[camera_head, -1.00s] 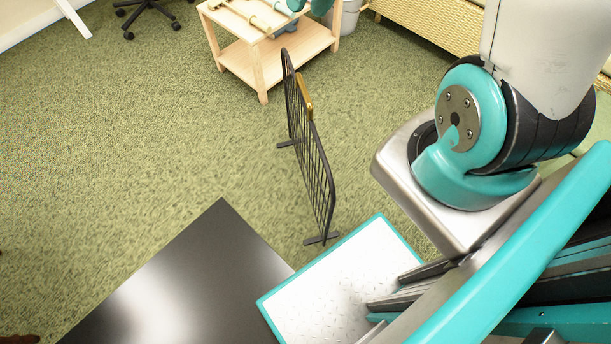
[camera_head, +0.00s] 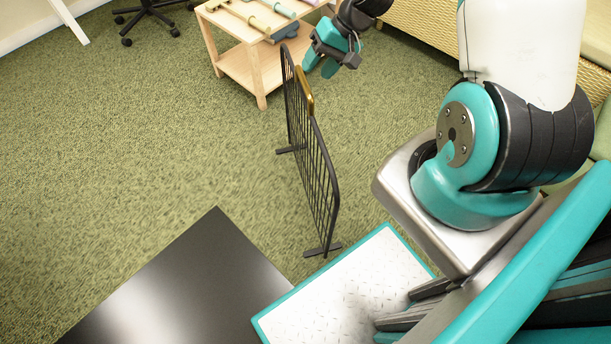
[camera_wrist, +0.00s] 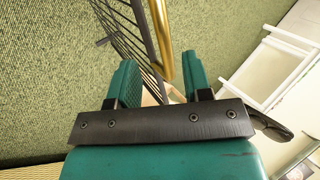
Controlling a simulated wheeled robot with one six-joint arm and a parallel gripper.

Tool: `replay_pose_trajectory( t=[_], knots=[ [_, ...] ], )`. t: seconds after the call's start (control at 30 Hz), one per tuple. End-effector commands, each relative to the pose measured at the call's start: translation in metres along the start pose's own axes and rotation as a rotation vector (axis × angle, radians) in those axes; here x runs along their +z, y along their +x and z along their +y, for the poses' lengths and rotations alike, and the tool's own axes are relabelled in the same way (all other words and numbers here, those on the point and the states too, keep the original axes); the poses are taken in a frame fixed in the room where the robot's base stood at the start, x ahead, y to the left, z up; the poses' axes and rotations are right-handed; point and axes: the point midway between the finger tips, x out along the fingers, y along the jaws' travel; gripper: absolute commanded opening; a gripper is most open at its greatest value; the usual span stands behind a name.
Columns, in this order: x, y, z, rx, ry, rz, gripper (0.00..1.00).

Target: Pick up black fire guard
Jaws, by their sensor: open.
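The black fire guard (camera_head: 312,165) stands upright on the green carpet in the head view, a barred panel on two flat feet. A brass handle (camera_head: 305,92) sits at its upper edge. In the wrist view, the dark bars of the guard (camera_wrist: 128,35) and the gold handle (camera_wrist: 163,40) lie just beyond my fingers. My gripper (camera_head: 320,68) is open and empty, to the upper right of the handle and apart from it in the head view. In the wrist view my gripper (camera_wrist: 162,80) has its two teal fingers spread, with the handle's end appearing between them.
A light wooden table (camera_head: 262,62) with several tools on top stands behind the guard. A wicker piece of furniture (camera_head: 425,40) is at the back right. A dark glossy panel (camera_head: 170,290) lies at the front. Carpet left of the guard is clear.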

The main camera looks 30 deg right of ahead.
Motion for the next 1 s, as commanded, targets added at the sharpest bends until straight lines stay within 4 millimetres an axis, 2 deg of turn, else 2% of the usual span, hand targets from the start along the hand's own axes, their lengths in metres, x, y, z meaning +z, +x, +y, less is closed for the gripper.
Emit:
replay_pose_trajectory(
  t=[0.4, 0.67, 0.7, 0.9, 1.0],
  knots=[
    [0.004, 0.051, -0.004, 0.001, 0.0, -0.002, 0.45],
    [0.003, 0.054, -0.005, 0.001, 0.0, 0.001, 0.45],
    [0.003, 0.054, -0.005, 0.001, 0.0, 0.001, 0.43],
    [0.003, 0.054, -0.005, 0.001, 0.0, 0.001, 0.0],
    [0.003, 0.054, -0.005, 0.001, 0.0, 0.001, 0.0]
  ],
)
